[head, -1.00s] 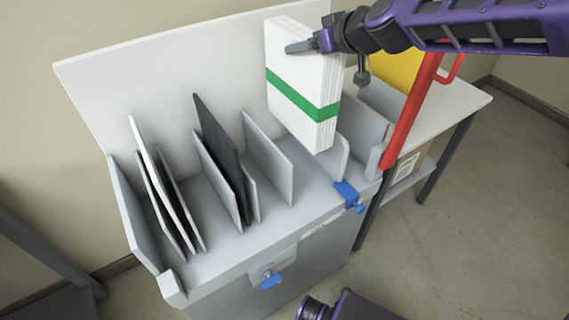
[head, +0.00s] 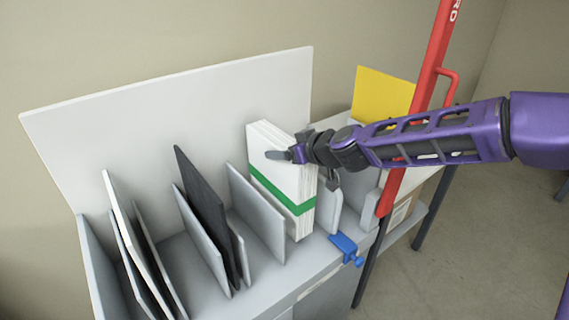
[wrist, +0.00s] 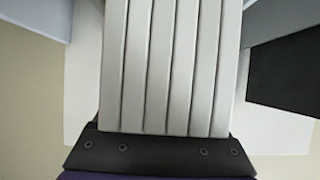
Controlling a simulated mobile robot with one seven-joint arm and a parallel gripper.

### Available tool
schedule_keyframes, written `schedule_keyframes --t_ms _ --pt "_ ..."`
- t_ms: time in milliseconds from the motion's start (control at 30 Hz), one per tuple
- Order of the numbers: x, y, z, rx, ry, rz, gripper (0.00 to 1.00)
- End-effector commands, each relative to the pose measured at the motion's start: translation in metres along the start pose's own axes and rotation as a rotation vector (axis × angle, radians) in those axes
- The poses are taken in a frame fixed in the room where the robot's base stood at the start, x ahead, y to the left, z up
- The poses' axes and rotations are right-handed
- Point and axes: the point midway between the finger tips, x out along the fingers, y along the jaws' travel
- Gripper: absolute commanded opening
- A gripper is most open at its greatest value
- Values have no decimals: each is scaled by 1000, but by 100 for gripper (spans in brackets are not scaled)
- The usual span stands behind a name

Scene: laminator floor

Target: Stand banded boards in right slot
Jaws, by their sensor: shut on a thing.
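The banded boards (head: 272,165) are a thick white stack with a green band around its lower half. My gripper (head: 287,155) is shut on the stack near its upper right edge in the head view. In the wrist view the board edges (wrist: 170,65) fill the middle, right in front of the gripper's dark palm.
A white board (head: 103,173) and a dark board (head: 203,205) stand in slots to the left. A white back panel (head: 180,110) rises behind the rack. A blue clamp (head: 346,249) sits on the front edge. A red post (head: 408,140) and yellow panel (head: 384,92) are at right.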

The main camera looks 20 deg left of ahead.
Motion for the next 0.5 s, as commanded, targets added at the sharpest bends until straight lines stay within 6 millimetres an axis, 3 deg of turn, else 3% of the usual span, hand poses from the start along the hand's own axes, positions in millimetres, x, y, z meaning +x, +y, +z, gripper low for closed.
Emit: schedule_keyframes --t_ms 200,500 --pt "14 -1 26 2 0 -2 0" --pt "14 0 26 0 1 0 0"
